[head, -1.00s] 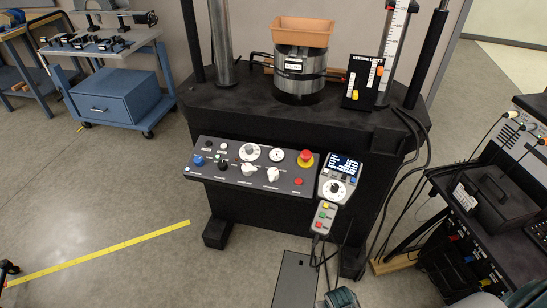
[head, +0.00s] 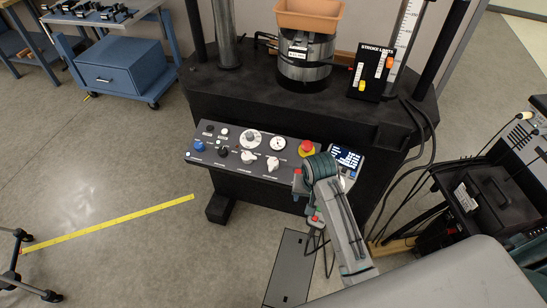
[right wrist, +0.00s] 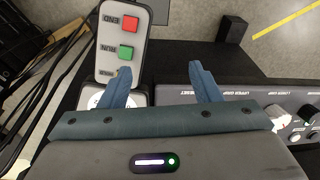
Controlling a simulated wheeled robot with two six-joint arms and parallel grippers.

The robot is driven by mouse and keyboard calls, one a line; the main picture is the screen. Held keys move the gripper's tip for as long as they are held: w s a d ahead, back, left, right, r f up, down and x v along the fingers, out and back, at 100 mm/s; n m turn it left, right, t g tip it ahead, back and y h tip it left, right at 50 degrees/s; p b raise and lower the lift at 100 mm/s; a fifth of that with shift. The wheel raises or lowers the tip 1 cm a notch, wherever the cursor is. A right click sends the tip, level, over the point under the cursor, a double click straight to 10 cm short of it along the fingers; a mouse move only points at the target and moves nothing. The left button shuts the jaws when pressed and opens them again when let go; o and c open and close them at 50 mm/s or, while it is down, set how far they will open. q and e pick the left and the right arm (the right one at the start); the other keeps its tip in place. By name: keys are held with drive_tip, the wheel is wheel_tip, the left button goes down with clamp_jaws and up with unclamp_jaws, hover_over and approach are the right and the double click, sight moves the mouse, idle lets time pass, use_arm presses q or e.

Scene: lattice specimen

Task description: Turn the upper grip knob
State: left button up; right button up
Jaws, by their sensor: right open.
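The upper grip knob (head: 272,163) is the right one of two white knobs in the lower row of the sloped control panel (head: 213,158). My right gripper (head: 305,185) is right of it, over the panel's right end and the handset, apart from the knob. Its fingers are mostly hidden in the head view. In the right wrist view the right gripper (right wrist: 160,68) is open and empty, with the panel's front edge and its printed labels to the right. My left gripper is not in view.
A red emergency button (head: 307,148) and a display (head: 346,157) are close to my right gripper. A handset with a red button (right wrist: 130,23) and a green button (right wrist: 126,52) hangs below it. Cables hang at the right.

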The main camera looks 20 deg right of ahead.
drive_tip(key=w+a+r+m, duration=0.2)
drive_tip(key=w+r, duration=0.2)
drive_tip(key=w, duration=0.6)
drive_tip(key=m+g, duration=0.2)
approach(273, 160)
drive_tip(key=shift+y, duration=0.4)
drive_tip(key=f+p, duration=0.1)
drive_tip(key=f, duration=0.4)
drive_tip(key=f+p, duration=0.1)
drive_tip(key=f, duration=0.4)
drive_tip(key=shift+d, duration=0.2)
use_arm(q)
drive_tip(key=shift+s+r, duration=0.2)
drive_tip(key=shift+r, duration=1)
use_arm(e)
drive_tip(key=shift+s, duration=0.1)
drive_tip(key=shift+c, duration=0.4)
drive_tip(key=c, duration=0.9)
